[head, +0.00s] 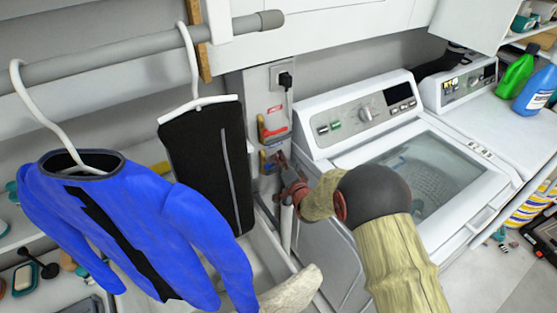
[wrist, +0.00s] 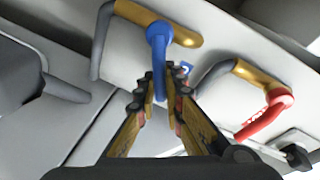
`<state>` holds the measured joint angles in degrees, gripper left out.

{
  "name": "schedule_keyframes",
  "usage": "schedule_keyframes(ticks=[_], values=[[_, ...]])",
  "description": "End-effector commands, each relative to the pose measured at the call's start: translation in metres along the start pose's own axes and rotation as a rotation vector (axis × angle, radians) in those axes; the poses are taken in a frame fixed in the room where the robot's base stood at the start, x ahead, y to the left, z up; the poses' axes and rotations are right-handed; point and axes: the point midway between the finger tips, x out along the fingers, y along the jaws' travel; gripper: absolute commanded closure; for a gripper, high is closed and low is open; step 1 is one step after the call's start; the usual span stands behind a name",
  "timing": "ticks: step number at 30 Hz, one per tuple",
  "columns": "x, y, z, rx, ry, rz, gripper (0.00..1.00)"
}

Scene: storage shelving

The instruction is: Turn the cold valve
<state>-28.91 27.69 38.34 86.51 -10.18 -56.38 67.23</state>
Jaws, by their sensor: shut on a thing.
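The cold valve is a blue lever handle (wrist: 158,36) on a brass fitting (wrist: 187,36) with a grey pipe, at the top centre of the wrist view. My gripper (wrist: 161,82) is shut on the blue lever, with its lower part between the two fingertips. In the head view my gripper (head: 277,160) reaches the wall panel left of the washer. There the blue valve is small and mostly hidden by the fingers.
A red-handled valve (wrist: 264,114) sits beside the blue one; it also shows above my gripper in the head view (head: 274,134). A washer (head: 362,130) stands close on the right. A hanging black garment (head: 205,160) and blue garment (head: 130,225) are on the left.

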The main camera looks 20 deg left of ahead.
Motion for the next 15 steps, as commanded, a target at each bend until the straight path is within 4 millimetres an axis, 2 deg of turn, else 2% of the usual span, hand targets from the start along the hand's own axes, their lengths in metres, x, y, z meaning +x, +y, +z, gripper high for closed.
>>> schedule_keyframes(ticks=[6,15], values=[[0.001,0.012,0.001,0.183,-0.036,0.028,1.0],[0.003,0.022,0.004,0.366,-0.072,0.053,1.0]])
